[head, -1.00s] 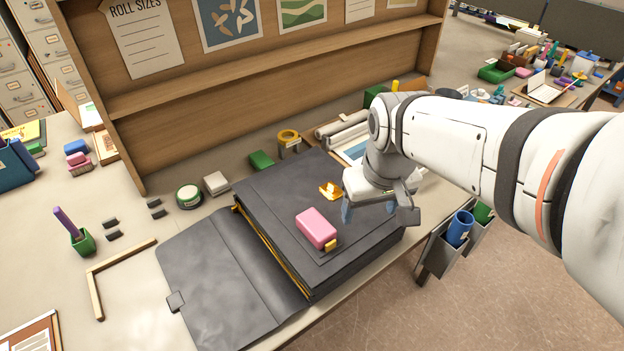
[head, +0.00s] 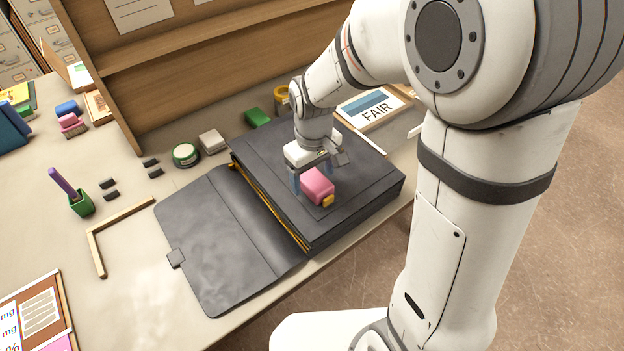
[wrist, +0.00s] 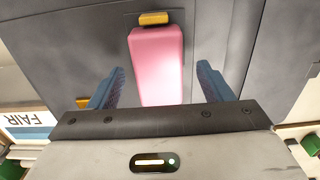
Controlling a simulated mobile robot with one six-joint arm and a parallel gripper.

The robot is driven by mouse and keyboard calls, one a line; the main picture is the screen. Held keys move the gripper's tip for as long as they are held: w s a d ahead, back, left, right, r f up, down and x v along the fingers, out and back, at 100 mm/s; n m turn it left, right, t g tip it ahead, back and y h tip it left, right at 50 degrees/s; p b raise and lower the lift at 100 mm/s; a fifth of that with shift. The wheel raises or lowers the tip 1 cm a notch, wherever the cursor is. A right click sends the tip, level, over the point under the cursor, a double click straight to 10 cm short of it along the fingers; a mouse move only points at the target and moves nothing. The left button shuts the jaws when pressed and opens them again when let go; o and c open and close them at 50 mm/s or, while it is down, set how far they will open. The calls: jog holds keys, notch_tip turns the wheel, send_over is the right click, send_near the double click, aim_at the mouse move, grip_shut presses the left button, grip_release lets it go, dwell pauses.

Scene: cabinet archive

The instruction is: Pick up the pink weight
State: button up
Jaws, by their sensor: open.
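The pink weight (head: 318,184) is a rounded block lying on top of the thick dark grey portfolio (head: 365,190). A small yellow piece (head: 328,200) sits against its near end. My gripper (head: 312,182) is over the weight, pointing down, with its blue fingers apart. In the wrist view the pink weight (wrist: 156,62) lies between the two open fingers (wrist: 160,88), with a gap on each side. The rear part of the weight is hidden by the gripper body. I cannot tell how far the fingertips are above the portfolio.
The portfolio's open flap (head: 225,240) lies to the left on the table. A green round tin (head: 186,155), a light block (head: 212,141) and a green block (head: 257,117) stand behind it. A wooden shelf (head: 200,55) rises at the back. A FAIR sign (head: 376,108) lies behind right.

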notch_tip(320, 180, down, 2)
jog(key=c, duration=1.4)
jog(key=shift+r, duration=0.1)
grip_shut()
jog(key=shift+w+r, duration=0.1)
